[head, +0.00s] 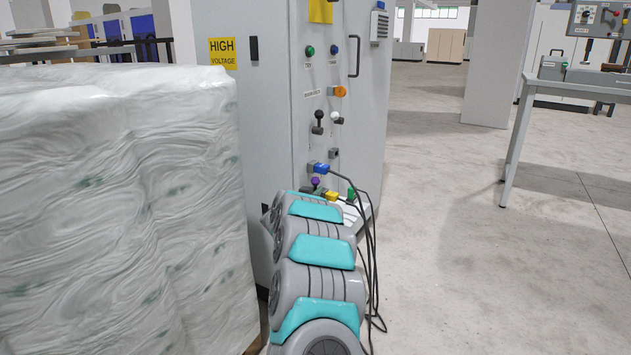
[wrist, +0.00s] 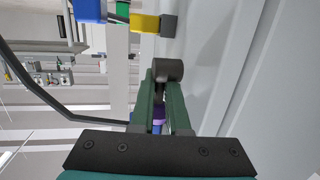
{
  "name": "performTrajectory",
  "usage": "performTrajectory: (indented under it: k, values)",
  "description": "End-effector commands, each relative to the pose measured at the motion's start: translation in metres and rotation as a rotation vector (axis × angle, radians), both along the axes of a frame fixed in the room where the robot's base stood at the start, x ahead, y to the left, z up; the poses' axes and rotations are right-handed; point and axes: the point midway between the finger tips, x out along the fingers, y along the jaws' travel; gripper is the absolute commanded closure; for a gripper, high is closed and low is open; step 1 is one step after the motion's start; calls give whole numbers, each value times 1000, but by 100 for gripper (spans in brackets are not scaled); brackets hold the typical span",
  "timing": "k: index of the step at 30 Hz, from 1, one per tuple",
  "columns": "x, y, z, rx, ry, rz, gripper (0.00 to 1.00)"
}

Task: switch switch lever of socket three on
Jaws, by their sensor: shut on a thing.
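In the wrist view my gripper (wrist: 166,92) is shut, its green fingers around a switch lever with a purple knob (wrist: 158,112). A dark round base (wrist: 168,69) shows at the fingertips. In the head view the purple knob (head: 315,182) is on the lower front of the grey cabinet (head: 268,130); my arm hides the gripper there. A blue plug (head: 321,168), a yellow plug (head: 332,196) and a green plug (head: 351,192) are close by. The wrist view shows the blue plug (wrist: 88,10), yellow plug (wrist: 145,23) and green plug (wrist: 123,12). I cannot read any socket number.
Dark cables (head: 369,250) hang beside my arm. A wrapped stack (head: 120,210) stands close on the left. The floor (head: 450,260) on the right is open up to a table (head: 515,140).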

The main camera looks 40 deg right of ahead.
Motion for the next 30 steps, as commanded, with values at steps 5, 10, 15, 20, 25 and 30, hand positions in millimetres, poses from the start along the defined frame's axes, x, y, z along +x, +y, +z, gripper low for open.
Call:
performTrajectory:
  k: [5, 10, 15, 20, 25, 30]
  values:
    - [0, 0, 5, 51, 23, 2, 100]
    - [0, 0, 0, 68, 28, 0, 100]
    - [0, -1, -2, 67, 28, 0, 100]
    - [0, -1, -1, 67, 28, 0, 77]
    - [0, -1, -1, 66, 27, 0, 74]
    - [0, 0, 0, 65, 26, 0, 74]
